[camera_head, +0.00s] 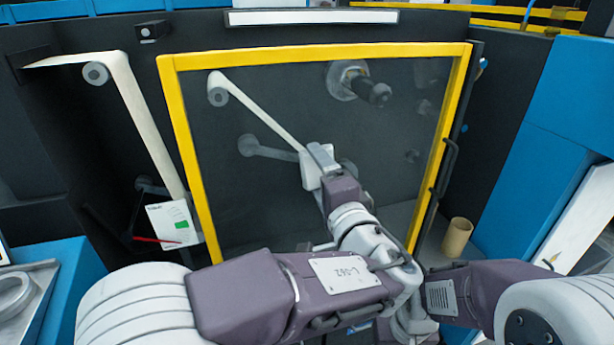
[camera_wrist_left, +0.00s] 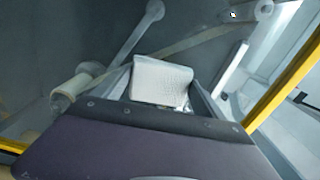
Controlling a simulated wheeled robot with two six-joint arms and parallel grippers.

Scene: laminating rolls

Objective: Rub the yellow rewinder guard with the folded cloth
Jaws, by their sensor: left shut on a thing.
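The yellow rewinder guard (camera_head: 180,120) is a yellow frame around a clear panel, standing in front of the dark machine. Its yellow frame also shows in the left wrist view (camera_wrist_left: 285,92). My left gripper (camera_head: 318,160) is in front of the middle of the panel, shut on the white folded cloth (camera_head: 309,170). In the left wrist view the cloth (camera_wrist_left: 162,82) sits between the fingers, facing the panel. I cannot tell whether it touches the panel. My right gripper is not visible; only part of my right arm shows at the lower right.
Behind the panel are rollers, a white web and a dark spindle (camera_head: 372,90). A black handle (camera_head: 445,165) is on the guard's right side. A tan cardboard tube (camera_head: 457,237) stands at right. A paper sheet with a green mark (camera_head: 172,224) hangs at left. Blue cabinets flank both sides.

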